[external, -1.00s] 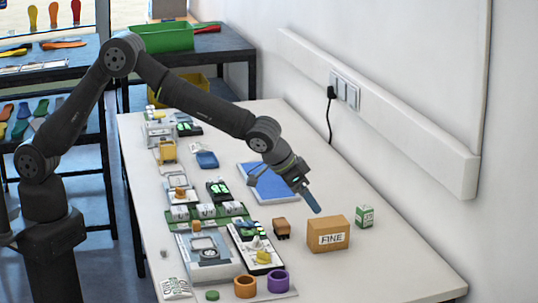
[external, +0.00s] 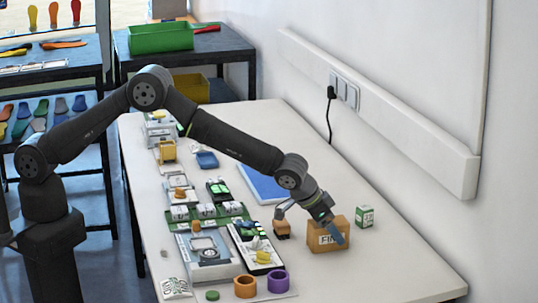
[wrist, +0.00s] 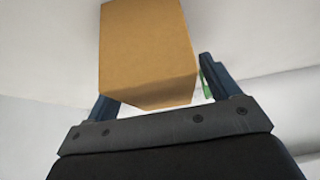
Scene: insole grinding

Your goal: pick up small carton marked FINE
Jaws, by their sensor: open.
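The small brown carton marked FINE (external: 318,237) stands upright on the white table. My gripper (external: 338,236) is at the carton in the external view, and one blue finger covers part of the label. In the wrist view the carton (wrist: 148,50) lies between the two blue fingers of my gripper (wrist: 160,85). The fingers are open; a gap shows between the carton and the right finger. The left finger is partly hidden by the carton, so contact there cannot be told.
A small green and white box (external: 365,217) stands just right of the carton. A small brown block (external: 281,229) sits to its left. Orange (external: 245,287) and purple (external: 278,281) rings and several trays fill the left side. The white table (external: 390,275) is clear at the front right.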

